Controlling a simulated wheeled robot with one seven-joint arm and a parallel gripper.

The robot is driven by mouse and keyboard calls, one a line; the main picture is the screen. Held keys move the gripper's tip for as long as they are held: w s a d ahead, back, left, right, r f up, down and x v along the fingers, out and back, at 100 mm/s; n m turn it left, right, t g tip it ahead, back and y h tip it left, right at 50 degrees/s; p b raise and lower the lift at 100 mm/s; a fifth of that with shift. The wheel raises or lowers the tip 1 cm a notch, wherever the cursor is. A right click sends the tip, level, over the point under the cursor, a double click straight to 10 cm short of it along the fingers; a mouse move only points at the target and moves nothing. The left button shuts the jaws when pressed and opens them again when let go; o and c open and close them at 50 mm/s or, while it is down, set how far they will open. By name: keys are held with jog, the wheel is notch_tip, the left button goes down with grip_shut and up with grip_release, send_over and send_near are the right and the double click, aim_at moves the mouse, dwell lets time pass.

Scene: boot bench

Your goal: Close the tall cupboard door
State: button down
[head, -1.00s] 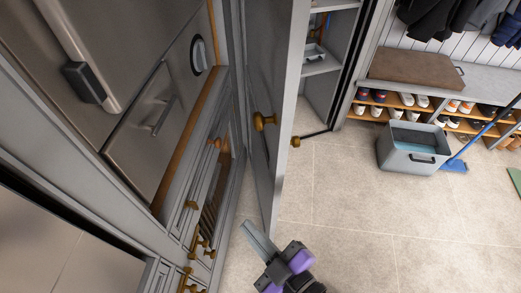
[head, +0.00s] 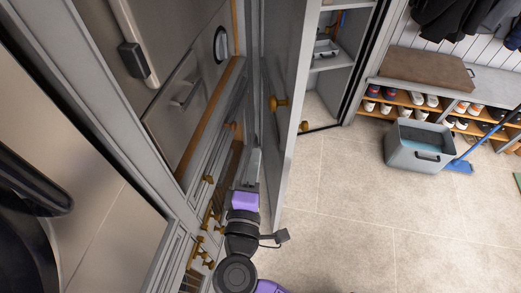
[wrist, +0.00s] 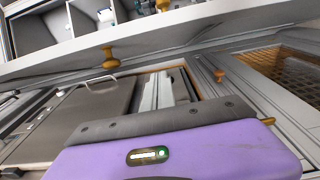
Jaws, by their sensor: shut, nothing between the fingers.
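The tall cupboard door (head: 296,85) is a grey panel standing wide open, its free edge pointing towards me. It has a brass knob (head: 280,103) on its left face, and another knob (head: 304,126) shows past its right edge. The cupboard interior is open behind it on the right. My gripper (head: 252,163) is shut and empty, in the narrow gap between the door's left face and the oven cabinet. In the wrist view the fingers (wrist: 172,88) point away, with the door (wrist: 170,38) across the top. I cannot tell whether they touch the door.
An oven cabinet (head: 190,90) with brass-knobbed drawers stands close on the left. Cupboard shelves (head: 330,63) hold a grey box. On the right are a shoe bench (head: 480,84), a grey tub (head: 417,148) and a blue broom (head: 460,166).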

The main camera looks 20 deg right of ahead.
jog(key=w+d+p, duration=0.2)
jog(key=w+d, duration=0.4)
jog(key=d, duration=0.2)
jog(key=shift+d, duration=0.2)
